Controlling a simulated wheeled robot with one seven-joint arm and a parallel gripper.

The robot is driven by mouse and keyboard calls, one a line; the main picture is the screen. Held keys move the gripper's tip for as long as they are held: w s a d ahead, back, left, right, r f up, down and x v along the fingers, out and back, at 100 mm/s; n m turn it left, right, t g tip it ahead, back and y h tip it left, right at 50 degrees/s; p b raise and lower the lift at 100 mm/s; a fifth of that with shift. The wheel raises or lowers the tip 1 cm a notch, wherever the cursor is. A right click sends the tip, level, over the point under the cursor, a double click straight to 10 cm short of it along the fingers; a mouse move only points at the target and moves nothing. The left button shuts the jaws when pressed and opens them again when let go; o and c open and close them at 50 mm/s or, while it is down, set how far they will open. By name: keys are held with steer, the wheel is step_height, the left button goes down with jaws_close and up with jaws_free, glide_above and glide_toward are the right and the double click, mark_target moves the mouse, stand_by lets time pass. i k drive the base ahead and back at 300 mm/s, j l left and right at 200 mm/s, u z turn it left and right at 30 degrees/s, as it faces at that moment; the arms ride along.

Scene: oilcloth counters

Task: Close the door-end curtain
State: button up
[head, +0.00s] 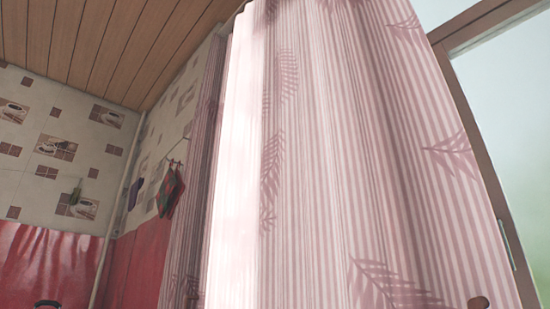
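A pink striped curtain (340,150) with leaf prints hangs in tall folds across the middle and right of the head view. A brightly lit pale strip runs down its left part, and a narrower, shaded section (190,200) hangs left of that. To its right is a wood-framed glass panel (505,130), partly uncovered by the curtain. Whether this is the door-end curtain cannot be told from this view. The curtain's lower edge is out of frame, and the rail is not clearly visible. My gripper is not in view.
A patterned tile wall (60,140) with a red lower covering (45,265) stands at left. Red and dark cloths (171,190) hang from hooks beside the curtain. A small brown object (478,302) shows at the bottom right, and a dark handle-like shape (47,303) at bottom left.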

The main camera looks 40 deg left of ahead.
mark_target(349, 176)
steer(key=u, duration=1.65)
